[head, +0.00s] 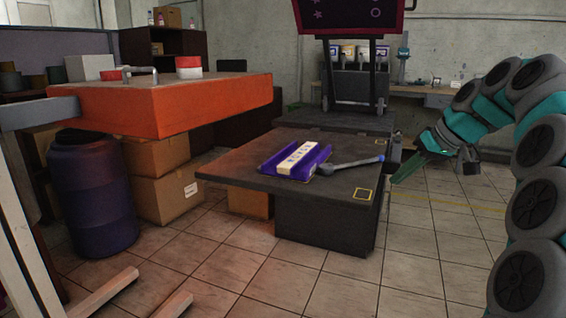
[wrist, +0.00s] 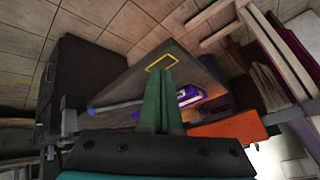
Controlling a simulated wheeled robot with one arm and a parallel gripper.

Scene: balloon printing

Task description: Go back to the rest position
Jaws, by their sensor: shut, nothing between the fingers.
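My gripper (head: 408,168) is at the end of my teal and grey arm, to the right of the dark table (head: 232,170) in the head view. Its green fingers are together and hold nothing. It also shows in the wrist view (wrist: 159,75), with the fingers in front of the table. A purple tray (head: 309,170) with a pale labelled strip (head: 294,157) in it lies on the table. A tool with a blue-ended handle (head: 350,165) lies beside the tray. My gripper is apart from the table and these things.
An orange-topped bench (head: 150,110) stands at left, with cardboard boxes (head: 165,195) and a dark blue barrel (head: 92,190) by it. A dark machine (head: 350,85) stands behind the table. A workbench (head: 430,97) is along the back wall. The tiled floor at right is clear.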

